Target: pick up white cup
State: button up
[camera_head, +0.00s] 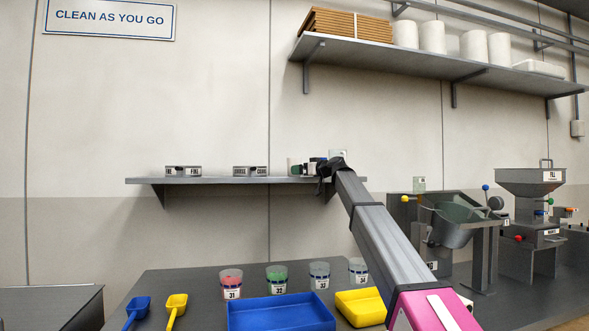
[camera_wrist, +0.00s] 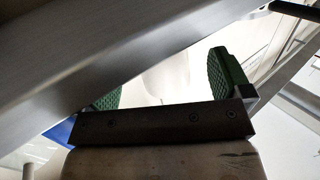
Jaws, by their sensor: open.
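A small white cup-like object (camera_head: 338,155) with a faint label stands at the right end of the small wall shelf, partly hidden by my gripper. My gripper (camera_head: 325,173) is at that shelf's right end, just in front of and below this object. In the wrist view my gripper (camera_wrist: 164,80) has its two green-padded fingers apart. A pale rounded shape (camera_wrist: 168,78) shows between and beyond them; I cannot tell whether it is the cup. No contact is visible.
The small shelf (camera_head: 215,181) also holds labelled tins (camera_head: 250,171) and small jars (camera_head: 294,167). A grey edge (camera_wrist: 120,45) crosses close above my fingers in the wrist view. Below are a blue tray (camera_head: 282,313), a yellow tray (camera_head: 361,307) and several labelled cups (camera_head: 277,280).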

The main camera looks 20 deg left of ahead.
jog(key=shift+r+x, duration=0.15)
jog(key=shift+x, duration=1.2)
jog(key=shift+r+x, duration=0.2)
jog(key=shift+x, duration=1.15)
jog(key=c, duration=1.1)
